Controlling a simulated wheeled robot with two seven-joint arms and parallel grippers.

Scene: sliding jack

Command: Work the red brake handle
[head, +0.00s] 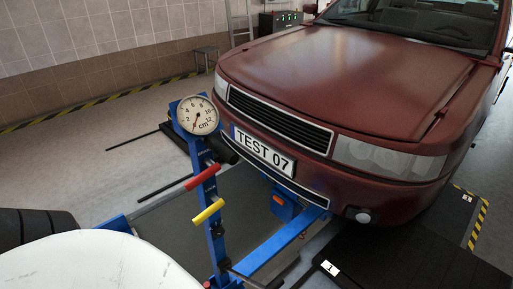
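The red brake handle (203,177) is a short bar mounted across the blue upright post (211,205) of the sliding jack. It slants, with its right end higher than its left. A yellow handle (208,212) sits just below it on the same post and slants the same way. A round white dial marked in cm (197,115) tops the post, in front of the dark red car (340,85). Neither of my grippers is in view, and nothing touches the red handle.
A blue beam (278,246) of the jack runs low from the post toward the car's front. The car's bumper and plate are close behind the post on the right. Open grey floor lies to the left. A dark ribbed object (35,228) is at the left edge.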

